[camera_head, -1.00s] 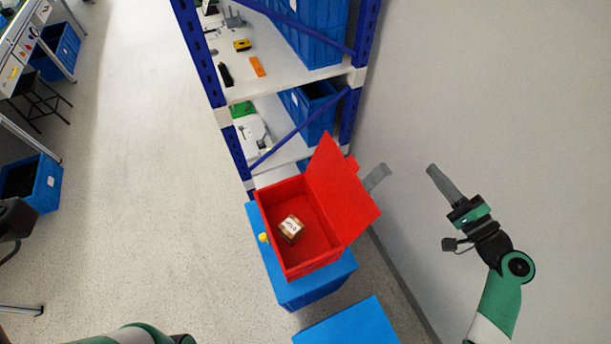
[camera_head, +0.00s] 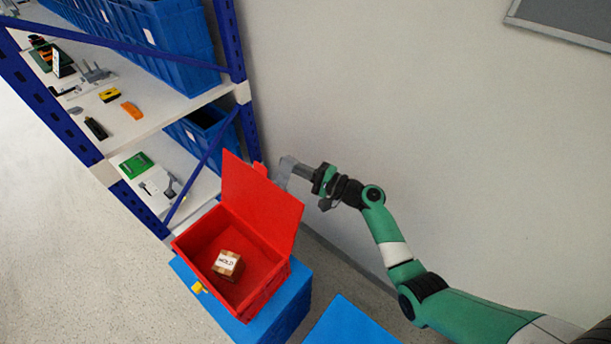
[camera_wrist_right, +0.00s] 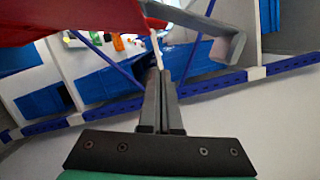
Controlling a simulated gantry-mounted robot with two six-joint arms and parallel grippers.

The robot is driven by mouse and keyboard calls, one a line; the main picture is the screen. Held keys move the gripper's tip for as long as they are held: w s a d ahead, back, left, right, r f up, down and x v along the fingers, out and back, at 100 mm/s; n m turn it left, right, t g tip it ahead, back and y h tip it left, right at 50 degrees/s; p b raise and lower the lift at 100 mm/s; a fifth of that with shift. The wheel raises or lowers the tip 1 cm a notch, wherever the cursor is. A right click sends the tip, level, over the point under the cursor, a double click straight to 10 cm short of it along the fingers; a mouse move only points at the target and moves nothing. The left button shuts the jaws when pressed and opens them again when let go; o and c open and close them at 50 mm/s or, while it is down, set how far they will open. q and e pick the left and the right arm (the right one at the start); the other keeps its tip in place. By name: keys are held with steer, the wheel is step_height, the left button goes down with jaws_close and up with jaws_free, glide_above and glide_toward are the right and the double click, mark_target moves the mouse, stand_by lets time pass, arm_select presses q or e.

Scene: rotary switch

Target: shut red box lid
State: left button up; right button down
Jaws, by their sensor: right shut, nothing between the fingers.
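The red box (camera_head: 262,289) sits on a blue crate with its lid (camera_head: 260,200) standing up, hinged open and tilted slightly back. A small brown block with a white label (camera_head: 229,264) lies inside the box. My right gripper (camera_head: 285,172) is shut and empty, behind the lid on its wall side, close to the lid's right part; I cannot tell whether it touches. In the right wrist view the shut fingers (camera_wrist_right: 161,95) point toward the red lid (camera_wrist_right: 70,20) at the top left. My left gripper is not in view.
A blue-framed shelf (camera_head: 165,115) with blue bins and small items stands behind and left of the box. The blue crate (camera_head: 290,305) is under the box. Another blue surface (camera_head: 350,325) is at the front. A grey wall (camera_head: 400,110) is behind my right arm.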

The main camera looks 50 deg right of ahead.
steer(key=a, duration=0.1)
steer(key=w+a+r+p, duration=0.1)
steer(key=a, duration=0.2)
steer(key=shift+w+r, duration=0.3)
steer(key=shift+w, duration=0.1)
steer(key=shift+a, duration=0.1)
